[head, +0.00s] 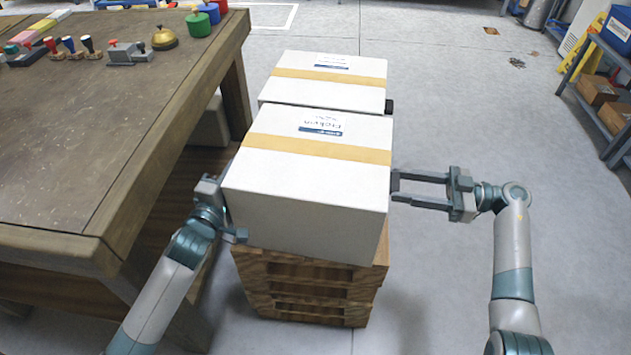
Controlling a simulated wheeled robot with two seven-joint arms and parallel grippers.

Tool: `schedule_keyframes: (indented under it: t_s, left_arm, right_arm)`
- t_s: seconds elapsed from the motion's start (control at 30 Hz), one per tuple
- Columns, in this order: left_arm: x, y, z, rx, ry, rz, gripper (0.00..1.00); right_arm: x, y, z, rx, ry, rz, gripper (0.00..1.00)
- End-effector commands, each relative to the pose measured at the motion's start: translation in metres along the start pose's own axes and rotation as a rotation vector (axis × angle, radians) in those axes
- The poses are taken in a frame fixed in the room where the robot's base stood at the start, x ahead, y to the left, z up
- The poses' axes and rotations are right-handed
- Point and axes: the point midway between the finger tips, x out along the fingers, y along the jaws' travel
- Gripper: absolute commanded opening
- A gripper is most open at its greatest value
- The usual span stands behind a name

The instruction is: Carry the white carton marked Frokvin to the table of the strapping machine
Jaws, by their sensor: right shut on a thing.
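The near white carton (304,195) has a tan tape band and a printed label that appears to read Frokvin, upside down to me. It is above a stack of wooden pallets (310,290); I cannot tell whether it rests on it. No strapping machine is recognisable in view.
A second white carton (325,95) stands right behind the near one. A wooden table (80,150) with stamps, a brass bell (164,38) and coloured pots is close on the left. Shelves (600,125) stand at the far right.

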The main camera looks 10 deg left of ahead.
Motion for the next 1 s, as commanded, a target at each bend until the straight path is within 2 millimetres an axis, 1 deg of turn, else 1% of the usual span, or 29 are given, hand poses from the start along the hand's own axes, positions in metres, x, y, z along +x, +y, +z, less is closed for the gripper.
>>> schedule_keyframes:
  t_s: [0.03, 0.27, 0.8, 1.0]
  left_arm:
    - [0.000, 0.003, 0.000, 0.000, -0.001, 0.005, 0.00]
    - [0.000, 0.009, 0.000, 0.000, -0.001, 0.005, 0.00]
    - [0.000, 0.042, 0.000, 0.001, -0.001, 0.005, 0.00]
    - [0.000, 0.050, 0.000, 0.001, -0.001, 0.005, 0.00]
  right_arm:
    - [0.000, 0.001, -0.003, -0.002, 0.003, 0.001, 0.00]
    - [0.000, 0.001, -0.009, -0.002, 0.003, 0.002, 0.00]
    - [-0.001, 0.001, -0.042, -0.004, 0.004, 0.002, 0.00]
    - [-0.001, 0.001, -0.050, -0.004, 0.004, 0.002, 0.00]
